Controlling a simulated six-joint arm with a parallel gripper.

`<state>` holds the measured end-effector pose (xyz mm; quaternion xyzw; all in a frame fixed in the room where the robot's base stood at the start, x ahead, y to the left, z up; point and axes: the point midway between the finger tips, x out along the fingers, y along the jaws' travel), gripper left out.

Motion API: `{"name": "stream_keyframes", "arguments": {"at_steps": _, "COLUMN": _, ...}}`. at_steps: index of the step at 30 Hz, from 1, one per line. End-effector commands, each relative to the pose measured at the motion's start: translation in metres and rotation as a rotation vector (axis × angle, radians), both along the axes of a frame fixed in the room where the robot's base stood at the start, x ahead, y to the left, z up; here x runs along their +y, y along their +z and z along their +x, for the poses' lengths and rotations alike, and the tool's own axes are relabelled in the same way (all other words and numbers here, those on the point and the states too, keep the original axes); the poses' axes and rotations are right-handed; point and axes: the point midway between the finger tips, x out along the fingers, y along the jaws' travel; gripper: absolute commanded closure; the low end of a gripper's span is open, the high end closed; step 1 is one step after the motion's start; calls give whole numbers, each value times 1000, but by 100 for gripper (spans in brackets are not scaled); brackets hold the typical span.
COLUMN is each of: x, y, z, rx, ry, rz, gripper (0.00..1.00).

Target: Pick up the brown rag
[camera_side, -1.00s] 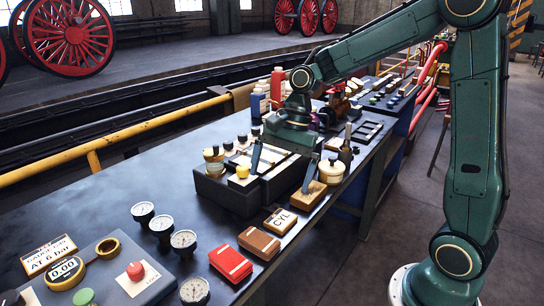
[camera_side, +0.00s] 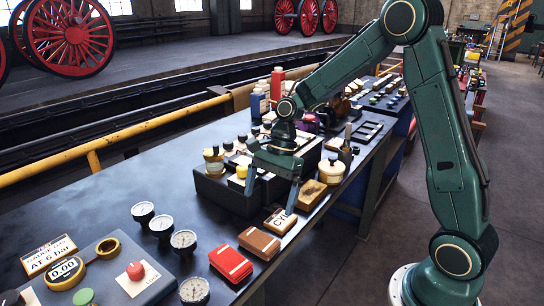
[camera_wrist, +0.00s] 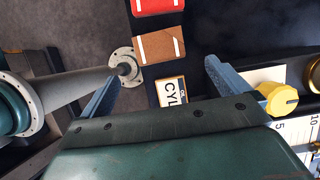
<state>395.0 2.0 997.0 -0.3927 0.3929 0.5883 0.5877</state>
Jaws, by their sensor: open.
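The brown rag (camera_side: 259,243) lies folded flat near the front edge of the dark bench, between a red folded cloth (camera_side: 231,263) and the CYL card (camera_side: 280,221). My gripper (camera_side: 270,197) is open and empty, above the bench near the CYL card, farther back than the rag. In the wrist view the brown rag (camera_wrist: 160,45) shows beyond my spread fingertips (camera_wrist: 163,70), with the red cloth (camera_wrist: 157,6) above it and the CYL card (camera_wrist: 172,92) between the fingers.
Gauges (camera_side: 184,241) stand left of the cloths. A dark tray (camera_side: 222,196) with a yellow knob (camera_wrist: 277,99) is beside my gripper. A wooden block (camera_side: 311,195) and cream pot (camera_side: 331,170) stand to the right. A control panel (camera_side: 112,268) lies at front left.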

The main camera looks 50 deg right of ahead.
Motion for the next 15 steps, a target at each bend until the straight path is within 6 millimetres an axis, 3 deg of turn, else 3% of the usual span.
{"name": "stream_keyframes", "arguments": {"at_steps": 9, "x": 17, "y": -41, "z": -1, "rx": 3, "ry": 1, "rz": 1, "gripper": 0}}
{"name": "stream_keyframes", "arguments": {"at_steps": 15, "x": 20, "y": -49, "z": 0, "rx": 0, "ry": 1, "rz": 0, "gripper": 0}}
